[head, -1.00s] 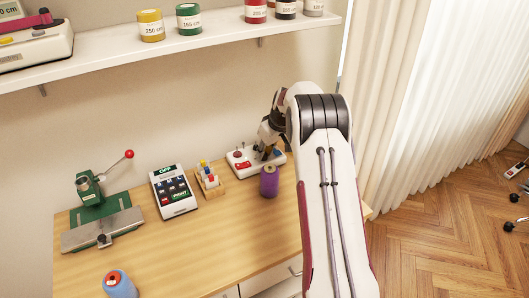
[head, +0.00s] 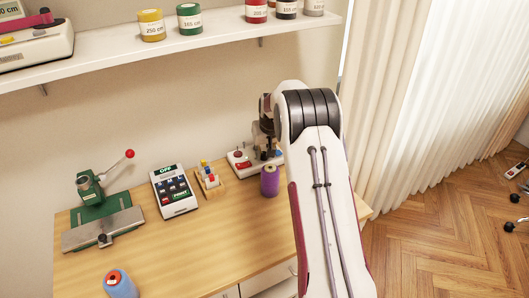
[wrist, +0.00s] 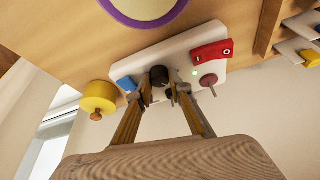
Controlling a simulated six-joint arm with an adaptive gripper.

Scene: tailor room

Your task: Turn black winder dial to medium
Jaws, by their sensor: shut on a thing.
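The white winder (head: 234,170) stands at the back right of the wooden table, and its base also shows in the wrist view (wrist: 175,57). Its black dial (wrist: 159,76) is in the middle of the base, between a blue part (wrist: 127,84) and a red rocker switch (wrist: 212,53). My gripper (wrist: 164,89) is shut on the black dial, with one finger on each side of it. In the head view my gripper (head: 267,146) is over the winder and the dial is hidden. The dial's marks cannot be read.
A purple thread spool (head: 269,181) stands close in front of the winder. A small wooden rack (head: 209,180), a keypad device (head: 174,191) and a green press (head: 98,205) stand to the left. A blue spool (head: 120,286) is at the front. The table middle is clear.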

